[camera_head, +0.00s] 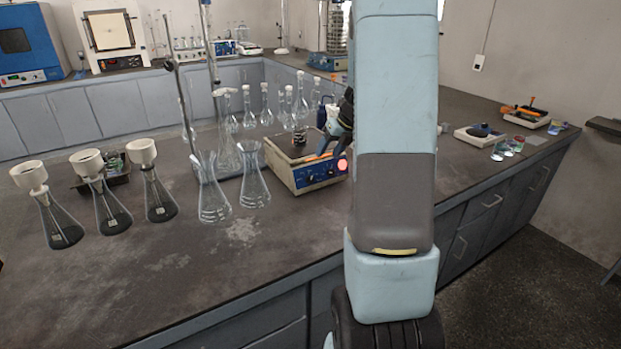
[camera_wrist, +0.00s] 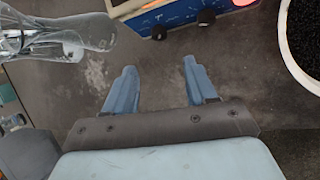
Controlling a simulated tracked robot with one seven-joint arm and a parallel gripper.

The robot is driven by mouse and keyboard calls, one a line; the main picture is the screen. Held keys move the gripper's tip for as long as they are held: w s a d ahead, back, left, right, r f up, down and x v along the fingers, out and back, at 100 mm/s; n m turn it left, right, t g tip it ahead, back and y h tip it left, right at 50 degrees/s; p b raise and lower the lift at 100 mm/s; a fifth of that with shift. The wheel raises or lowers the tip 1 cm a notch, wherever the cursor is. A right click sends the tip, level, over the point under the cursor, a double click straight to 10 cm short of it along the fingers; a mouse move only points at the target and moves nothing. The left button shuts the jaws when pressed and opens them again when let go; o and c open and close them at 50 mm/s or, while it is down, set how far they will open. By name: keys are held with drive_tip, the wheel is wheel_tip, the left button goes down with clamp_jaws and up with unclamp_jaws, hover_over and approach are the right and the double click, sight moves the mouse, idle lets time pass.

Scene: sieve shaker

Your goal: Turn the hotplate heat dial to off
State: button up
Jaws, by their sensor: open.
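A bright orange-red light (camera_head: 343,165) glows at the panel's right end. In the wrist view, the blue panel (camera_wrist: 180,10) is at the top edge, with two black dials, a left one (camera_wrist: 158,32) and a right one (camera_wrist: 205,18). I cannot read their labels or settings. My gripper (camera_wrist: 159,66) is open and empty, its two blue fingers apart, below the dials in the wrist view and not seen touching them. In the head view my arm hides part of the area by the panel.
Glass flasks (camera_head: 252,185) stand left of the hotplate, and glassware (camera_wrist: 60,35) also shows upper left in the wrist view. A white-rimmed container of black grains (camera_wrist: 306,40) is at its right edge. Funnel flasks (camera_head: 110,205) stand farther left. The front bench surface is clear.

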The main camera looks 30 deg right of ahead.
sight(311, 179)
drive_tip(key=x, duration=1.3)
drive_tip(key=shift+w+f, duration=0.1)
drive_tip(key=shift+f, duration=0.15)
